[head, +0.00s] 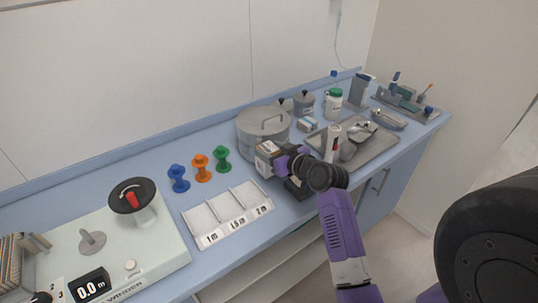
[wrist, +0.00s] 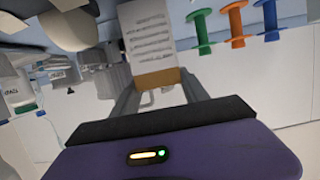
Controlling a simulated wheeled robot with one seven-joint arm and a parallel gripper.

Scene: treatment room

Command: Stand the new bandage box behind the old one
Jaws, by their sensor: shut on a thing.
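My gripper (head: 282,160) is shut on a small box (head: 266,160) with a printed white face and a tan part. It holds the box in front of the large lidded metal pot, by the blue counter (head: 165,210). In the wrist view the same box (wrist: 148,40) sits between the two fingers (wrist: 160,85), its printed text facing the camera. A small white and teal box (head: 308,125) lies on the counter to the right of the pot. I cannot tell which box is the old one, and I cannot read the labels.
The metal pot (head: 263,130) stands close behind my gripper. A three-part white tray (head: 228,214) lies to the left, with blue, orange and green spools (head: 201,168) behind it. A metal tray (head: 378,148) with instruments and a white bottle (head: 333,104) are to the right.

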